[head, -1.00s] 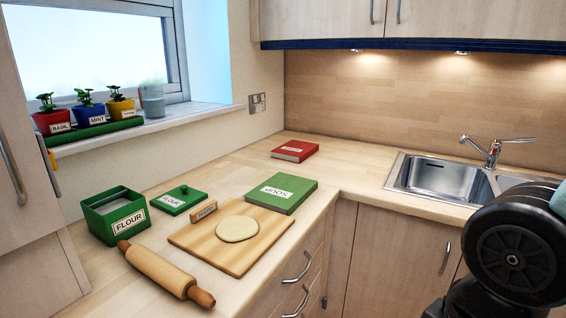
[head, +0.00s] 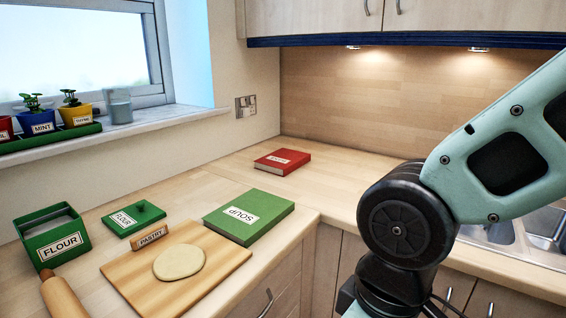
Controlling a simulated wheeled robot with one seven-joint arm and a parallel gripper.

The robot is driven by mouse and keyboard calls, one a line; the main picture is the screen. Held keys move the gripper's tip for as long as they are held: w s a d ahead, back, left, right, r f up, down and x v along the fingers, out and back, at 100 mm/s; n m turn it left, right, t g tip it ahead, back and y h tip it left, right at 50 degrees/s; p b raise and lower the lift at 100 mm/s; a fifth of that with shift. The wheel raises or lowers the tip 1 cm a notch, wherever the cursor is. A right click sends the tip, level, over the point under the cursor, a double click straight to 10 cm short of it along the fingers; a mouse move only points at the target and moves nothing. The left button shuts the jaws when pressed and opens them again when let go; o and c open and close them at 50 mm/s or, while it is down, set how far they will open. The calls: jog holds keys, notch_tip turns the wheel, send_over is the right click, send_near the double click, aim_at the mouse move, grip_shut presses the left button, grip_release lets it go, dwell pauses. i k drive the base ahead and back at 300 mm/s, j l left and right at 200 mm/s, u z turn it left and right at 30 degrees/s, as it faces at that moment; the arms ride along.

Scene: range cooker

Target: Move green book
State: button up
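The green book (head: 262,230), labelled SOUP with the word upside down in the picture, lies flat on the wooden counter near its front corner. It sits just behind and right of the pastry board (head: 130,270), close to it. A red book (head: 283,162) lies flat farther back on the counter, apart from the green one. My arm fills the right side of the head view, to the right of the books. My gripper is not visible in this view.
A round of dough (head: 179,263) and a PASTRY sign (head: 151,237) are on the board. An open green flour box (head: 50,240), its green lid (head: 134,218) and a rolling pin (head: 64,299) are at left. A sink (head: 497,232) is partly behind my arm. Counter around the red book is clear.

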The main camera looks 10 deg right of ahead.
aim_at(244, 221)
jog(key=i+l+u, duration=0.25)
jog(key=u, duration=0.15)
jog(key=i+l+u, duration=0.45)
jog(key=l+u, duration=0.3)
